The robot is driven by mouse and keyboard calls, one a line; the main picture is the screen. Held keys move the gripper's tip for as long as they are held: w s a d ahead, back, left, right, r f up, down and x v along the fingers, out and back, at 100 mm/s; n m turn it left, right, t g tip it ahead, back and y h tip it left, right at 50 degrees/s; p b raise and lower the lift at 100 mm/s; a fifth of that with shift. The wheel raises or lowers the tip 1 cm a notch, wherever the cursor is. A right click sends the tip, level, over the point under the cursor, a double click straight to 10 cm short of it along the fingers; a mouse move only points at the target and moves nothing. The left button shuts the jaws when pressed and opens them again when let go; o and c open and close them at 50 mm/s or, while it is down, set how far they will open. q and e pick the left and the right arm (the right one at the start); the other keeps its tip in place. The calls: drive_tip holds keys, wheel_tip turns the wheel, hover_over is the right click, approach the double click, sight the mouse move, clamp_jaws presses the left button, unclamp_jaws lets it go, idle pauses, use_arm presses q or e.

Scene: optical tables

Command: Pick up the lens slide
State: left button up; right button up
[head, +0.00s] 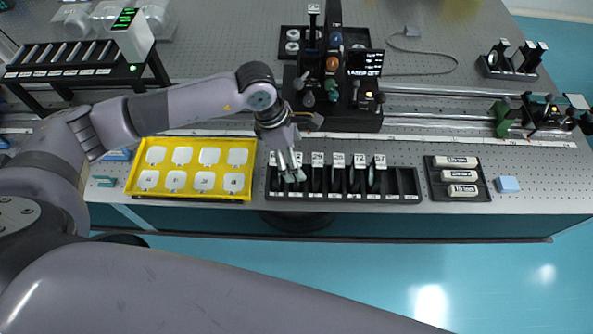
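A black slotted rack (405,187) stands near the front edge of the optical table. Several upright slides with white label tops, such as this slide (380,161), stand in its slots. Dark round lens shapes show on some of them; I cannot tell which one is the lens slide. My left gripper (291,174) points down over the left end of the rack, at the leftmost slides, and partly hides them. Its fingers look close together, but whether they are open or shut on a slide is not clear. My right gripper is not in view.
A yellow tray (196,141) of white pieces lies left of the rack. A black tray (437,190) with white blocks and a blue block (508,184) are to the right. A black laser box (345,118) with knobs and posts stands behind the rack, near metal rails.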

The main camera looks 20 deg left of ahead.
use_arm(q)
drive_tip(key=shift+d+f, duration=0.2)
drive_tip(key=shift+f, duration=0.25)
drive_tip(key=p+x, duration=0.2)
drive_tip(key=x, duration=0.2)
drive_tip(key=shift+a+f+p, duration=0.15)
drive_tip(key=shift+f+p, duration=0.15)
drive_tip(key=shift+p, duration=0.05)
drive_tip(key=shift+f, duration=0.35)
drive_tip(key=shift+c, duration=0.2)
drive_tip(key=c, duration=0.7)
drive_tip(key=shift+w, duration=0.1)
drive_tip(key=c, duration=0.7)
